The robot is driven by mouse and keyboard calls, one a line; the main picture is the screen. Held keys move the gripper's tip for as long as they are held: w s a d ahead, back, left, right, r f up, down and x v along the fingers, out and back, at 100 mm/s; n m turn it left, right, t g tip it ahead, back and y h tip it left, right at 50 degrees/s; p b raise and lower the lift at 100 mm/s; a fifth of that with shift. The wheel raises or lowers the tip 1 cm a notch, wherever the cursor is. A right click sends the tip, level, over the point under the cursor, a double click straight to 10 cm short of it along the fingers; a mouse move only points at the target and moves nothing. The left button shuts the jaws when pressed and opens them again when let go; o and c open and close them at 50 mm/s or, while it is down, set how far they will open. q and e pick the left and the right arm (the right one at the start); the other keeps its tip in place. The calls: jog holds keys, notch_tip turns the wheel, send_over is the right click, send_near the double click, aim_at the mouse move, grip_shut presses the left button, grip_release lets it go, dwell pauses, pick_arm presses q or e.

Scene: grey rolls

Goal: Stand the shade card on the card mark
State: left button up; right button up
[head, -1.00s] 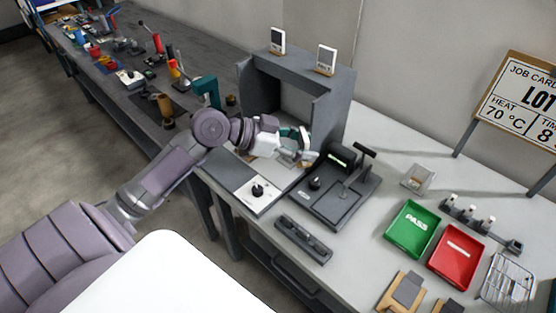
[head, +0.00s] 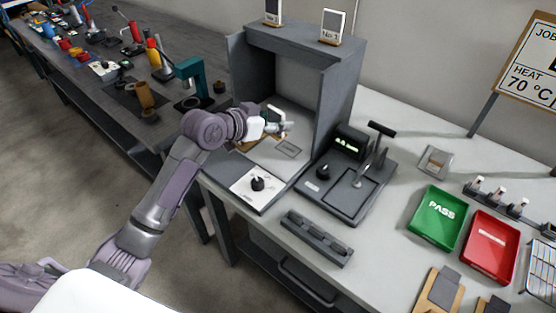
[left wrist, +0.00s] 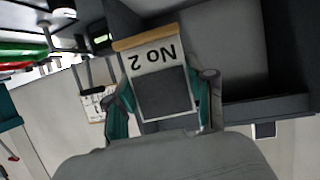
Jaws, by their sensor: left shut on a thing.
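My left gripper (head: 279,125) reaches into the grey viewing booth (head: 343,100). In the left wrist view it is shut on the shade card (left wrist: 160,92), a white card with a dark grey patch, the words "No 2" and a wooden foot strip (left wrist: 150,42). The card looks upside down in that view. In the head view the card is mostly hidden by the gripper. A grey outlined rectangle (head: 288,148), perhaps the card mark, lies on the booth floor, right of and below the gripper in the picture. My right gripper is not in view.
Cards No 1 (head: 272,12) and No 3 (head: 333,27) stand on the booth top. The booth walls are close around the gripper.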

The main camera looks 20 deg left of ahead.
pick_arm(q)
jog(key=shift+n+t+y, duration=0.4)
jog(key=shift+n+y, duration=0.2)
jog(key=shift+y, duration=0.2)
jog(key=w+f, duration=0.1)
jog(key=w, duration=0.1)
jog(key=w+d+f+b, duration=0.1)
jog(key=w+f, duration=0.1)
jog(key=w+f+b, duration=0.1)
jog(key=w+f, duration=0.1)
jog(key=shift+w+d+f, duration=0.15)
jog(key=shift+w+d, duration=0.05)
jog(key=shift+d, duration=0.15)
notch_tip(320, 180, down, 5)
jog(key=shift+r, duration=0.2)
jog(key=shift+f, duration=0.3)
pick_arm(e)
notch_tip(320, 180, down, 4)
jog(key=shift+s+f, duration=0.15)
pick_arm(q)
jog(key=shift+f+b, duration=0.1)
jog(key=shift+b, duration=0.2)
jog(key=o, duration=1)
jog(key=shift+o, duration=0.2)
